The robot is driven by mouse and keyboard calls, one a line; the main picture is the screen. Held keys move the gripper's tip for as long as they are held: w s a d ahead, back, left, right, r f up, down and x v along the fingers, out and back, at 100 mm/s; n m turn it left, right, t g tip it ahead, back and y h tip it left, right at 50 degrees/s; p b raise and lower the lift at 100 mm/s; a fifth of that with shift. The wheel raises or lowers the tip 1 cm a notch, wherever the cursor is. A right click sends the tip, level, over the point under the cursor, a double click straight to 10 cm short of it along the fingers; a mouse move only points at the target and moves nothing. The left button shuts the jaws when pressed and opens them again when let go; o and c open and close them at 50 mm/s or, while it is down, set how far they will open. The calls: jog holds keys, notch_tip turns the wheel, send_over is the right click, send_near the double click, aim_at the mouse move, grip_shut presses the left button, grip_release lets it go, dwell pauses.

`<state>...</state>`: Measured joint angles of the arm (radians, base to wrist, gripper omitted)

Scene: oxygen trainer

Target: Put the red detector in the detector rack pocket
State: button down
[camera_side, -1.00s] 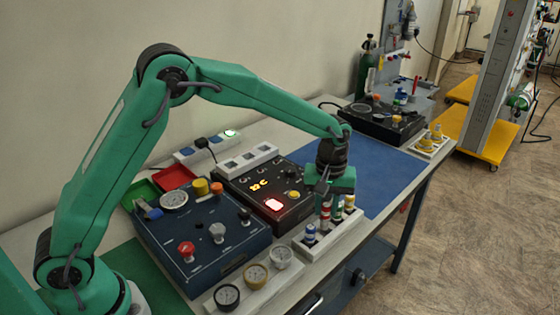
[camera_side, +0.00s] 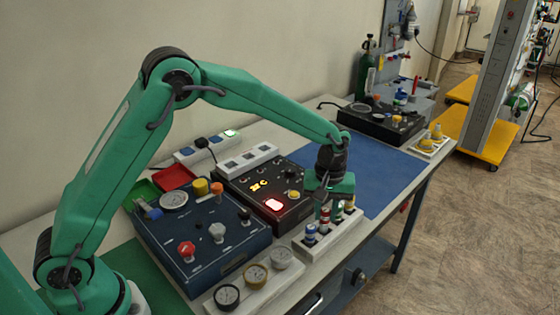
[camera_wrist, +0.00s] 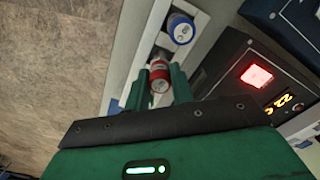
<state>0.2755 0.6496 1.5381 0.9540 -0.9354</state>
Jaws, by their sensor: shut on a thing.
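The red detector (camera_side: 325,223) is a small red and white cylinder standing in the white holder (camera_side: 349,239) at the table's front edge. My gripper (camera_side: 325,214) points down over this holder. In the wrist view, my gripper's (camera_wrist: 160,87) green fingers are shut on the red detector (camera_wrist: 159,79), one on each side. A blue detector (camera_side: 310,233) stands beside it, and it also shows in the wrist view (camera_wrist: 181,29). Green (camera_side: 338,212) and yellow-topped (camera_side: 349,205) detectors stand on the other side, partly behind my fingers. A white block with square pockets (camera_side: 262,151) lies behind the black panel.
The black panel (camera_side: 296,211) with a lit red button is close behind the holder. A blue console (camera_side: 175,244) with knobs is to the left. Several gauges (camera_side: 255,276) sit in a white tray in front. The blue mat (camera_side: 372,172) at right is clear.

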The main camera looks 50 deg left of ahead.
jog(key=shift+f, duration=0.9)
jog(key=c, duration=1.1)
grip_release()
jog(key=shift+r, duration=3.95)
